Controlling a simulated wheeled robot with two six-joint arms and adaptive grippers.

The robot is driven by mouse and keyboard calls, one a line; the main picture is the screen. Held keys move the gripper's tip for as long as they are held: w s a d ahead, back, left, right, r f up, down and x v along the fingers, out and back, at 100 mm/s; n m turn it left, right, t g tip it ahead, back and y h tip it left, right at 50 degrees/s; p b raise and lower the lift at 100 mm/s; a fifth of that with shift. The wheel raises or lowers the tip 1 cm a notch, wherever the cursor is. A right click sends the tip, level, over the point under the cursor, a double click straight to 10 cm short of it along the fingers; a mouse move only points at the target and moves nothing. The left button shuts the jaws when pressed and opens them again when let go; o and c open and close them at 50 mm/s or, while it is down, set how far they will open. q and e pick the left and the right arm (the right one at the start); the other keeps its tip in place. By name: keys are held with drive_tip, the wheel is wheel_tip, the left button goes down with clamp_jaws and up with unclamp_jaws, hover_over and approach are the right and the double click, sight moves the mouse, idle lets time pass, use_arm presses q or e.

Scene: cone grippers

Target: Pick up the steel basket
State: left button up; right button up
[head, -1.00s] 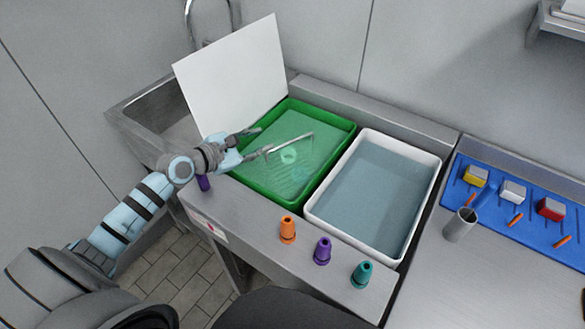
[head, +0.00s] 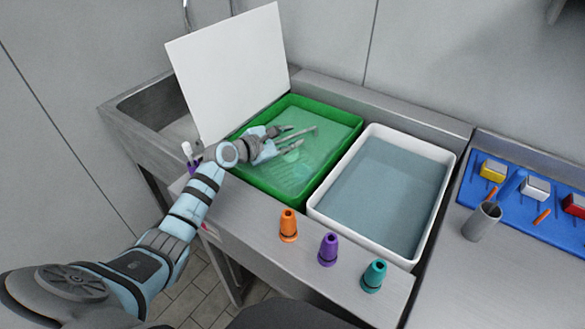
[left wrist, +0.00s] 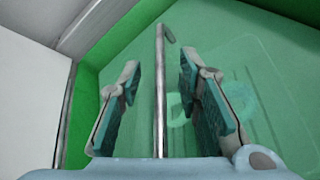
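The steel basket shows mainly as its thin steel handle (left wrist: 160,100), a straight rod with a bent tip; in the head view it rises from the green tray (head: 339,177). Any lower part of the basket is unclear in the greenish liquid. My left gripper (head: 292,141) is over the tray, with its fingers on either side of the rod. In the left wrist view the fingers are apart, with visible gaps between them and the rod. My right gripper is not in view.
A white tray (head: 436,201) of grey-blue liquid stands right of the green one. Orange (head: 288,226), purple (head: 328,250) and teal (head: 374,276) cones stand along the front edge. A white panel (head: 228,72) stands behind the arm. A steel cup (head: 482,222) is at the right.

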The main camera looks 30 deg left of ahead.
use_arm(q)
drive_tip(key=shift+w+d+f, duration=0.2)
drive_tip(key=shift+w, duration=0.25)
drive_tip(key=shift+s, duration=0.1)
clamp_jaws()
drive_tip(key=shift+r, duration=0.1)
